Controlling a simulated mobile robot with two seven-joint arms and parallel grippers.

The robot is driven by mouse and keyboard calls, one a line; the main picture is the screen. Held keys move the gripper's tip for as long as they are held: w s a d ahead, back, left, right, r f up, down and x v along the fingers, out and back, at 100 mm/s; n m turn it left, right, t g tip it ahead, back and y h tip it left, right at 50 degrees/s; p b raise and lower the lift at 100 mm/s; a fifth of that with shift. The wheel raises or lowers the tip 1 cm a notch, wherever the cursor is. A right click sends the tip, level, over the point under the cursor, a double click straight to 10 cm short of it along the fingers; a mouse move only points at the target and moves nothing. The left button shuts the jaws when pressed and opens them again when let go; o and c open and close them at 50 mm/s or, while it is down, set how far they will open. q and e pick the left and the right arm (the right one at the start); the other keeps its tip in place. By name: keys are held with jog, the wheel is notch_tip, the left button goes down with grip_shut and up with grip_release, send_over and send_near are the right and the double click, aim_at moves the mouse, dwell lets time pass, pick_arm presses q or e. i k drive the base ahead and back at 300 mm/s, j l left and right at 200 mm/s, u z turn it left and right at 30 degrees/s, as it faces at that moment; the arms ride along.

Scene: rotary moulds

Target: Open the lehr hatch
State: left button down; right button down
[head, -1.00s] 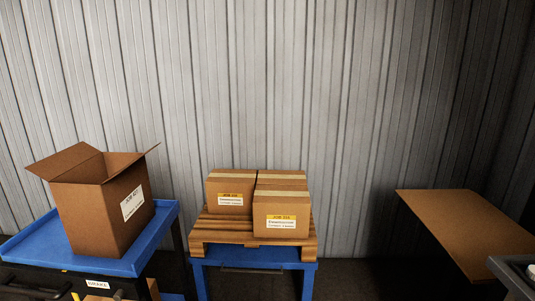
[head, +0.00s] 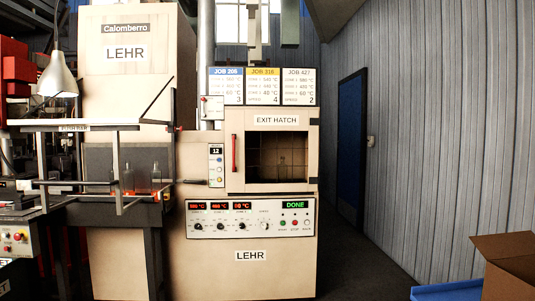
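The lehr (head: 150,150) is a large cream machine with "LEHR" labels. Its exit hatch (head: 275,121) is in the middle of the head view, in the upper right part of the machine. It has a dark square pane or opening (head: 278,170) with a faint clear shape behind it; I cannot tell whether glass covers it. A red vertical handle (head: 234,153) is at the hatch's left side. The hatch front looks flush with the machine. Below it, the control panel (head: 250,218) has red readouts and a green "DONE" display. Neither of my grippers is in view.
A conveyor or rack with glassware (head: 140,180) stands left of the hatch. Job cards (head: 262,86) stand above it. An open cardboard box (head: 510,262) and a blue cart top (head: 448,292) are at lower right. Dark floor (head: 360,265) is clear right of the lehr.

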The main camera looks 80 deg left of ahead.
aim_at(236, 121)
jog(key=u, duration=2.6)
jog(key=i, duration=1.1)
jog(key=i+l+u, duration=0.1)
jog(key=i, duration=1)
